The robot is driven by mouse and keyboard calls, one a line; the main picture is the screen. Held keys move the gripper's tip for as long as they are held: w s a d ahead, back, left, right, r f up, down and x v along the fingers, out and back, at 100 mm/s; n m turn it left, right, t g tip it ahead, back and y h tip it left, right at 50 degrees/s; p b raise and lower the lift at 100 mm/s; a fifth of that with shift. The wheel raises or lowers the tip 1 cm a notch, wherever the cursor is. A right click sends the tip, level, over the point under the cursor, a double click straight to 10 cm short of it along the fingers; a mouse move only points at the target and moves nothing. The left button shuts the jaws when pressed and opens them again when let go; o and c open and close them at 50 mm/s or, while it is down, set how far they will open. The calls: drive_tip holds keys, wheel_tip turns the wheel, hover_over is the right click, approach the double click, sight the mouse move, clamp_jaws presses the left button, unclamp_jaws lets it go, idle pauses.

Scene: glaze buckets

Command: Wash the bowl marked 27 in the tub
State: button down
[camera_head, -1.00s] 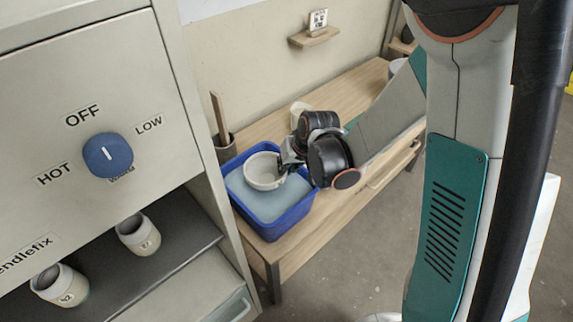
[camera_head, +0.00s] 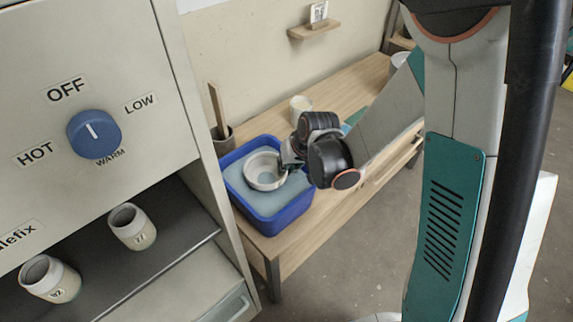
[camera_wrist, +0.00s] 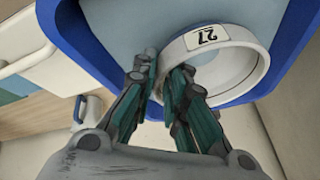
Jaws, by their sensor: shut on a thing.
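The white bowl (camera_head: 264,169) is at the water in the blue tub (camera_head: 272,223) in the head view. In the wrist view the bowl (camera_wrist: 254,70) shows a label reading 27 on its outer wall, and its inside is open to view. My gripper (camera_head: 288,163) comes in from the right and is shut on the bowl's near wall. In the wrist view my gripper's teal fingers (camera_wrist: 163,85) sit one on each side of the bowl's rim. The light blue water fills the tub around the bowl. How deep the bowl sits is hard to tell.
A cabinet with a blue knob (camera_head: 94,134) stands at the left, with two pale cups (camera_head: 132,227) on its shelf. A holder with a wooden stick (camera_head: 216,112) and a white cup (camera_head: 300,107) stand behind the tub on the wooden table (camera_head: 349,88).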

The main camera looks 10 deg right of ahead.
drive_tip(key=shift+f+b, duration=0.9)
drive_tip(key=shift+f, duration=0.9)
drive_tip(key=shift+a, duration=0.15)
drive_tip(key=shift+a, duration=0.5)
drive_tip(key=shift+d, duration=0.15)
drive_tip(key=shift+d, duration=1.1)
drive_tip(key=shift+a, duration=0.15)
drive_tip(key=shift+a, duration=1.1)
drive_tip(key=shift+d, duration=0.2)
drive_tip(key=shift+d, duration=1)
